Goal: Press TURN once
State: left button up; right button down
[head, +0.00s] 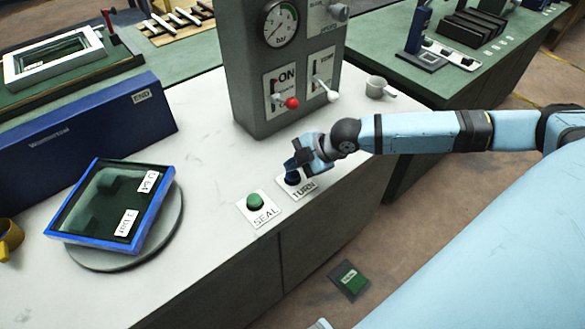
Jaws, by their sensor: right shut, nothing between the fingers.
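The TURN button (291,180) is a dark blue push button on a small white plate labelled TURN (304,190), near the front edge of the grey-white bench. My right gripper (293,168) is shut and empty, with its fingertips right over the TURN button, partly hiding it. I cannot tell whether they touch it or whether the button is pressed in. The green SEAL button (255,201) sits on its own plate just left of it. A blue frame with a dark panel (110,203) lies on a round grey turntable (165,238). My left gripper is not in view.
A grey control box (245,90) with a gauge, a red-knobbed ON lever and a white-knobbed lever stands behind the buttons. A long blue box (80,130) stands at the left. The bench between turntable and buttons is clear.

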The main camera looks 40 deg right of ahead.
aim_at(293, 175)
dwell(0.3)
jog(key=shift+r, duration=0.2)
notch_tip(293, 175, up, 5)
jog(key=p, duration=0.5)
jog(key=shift+f, duration=0.1)
dwell(0.4)
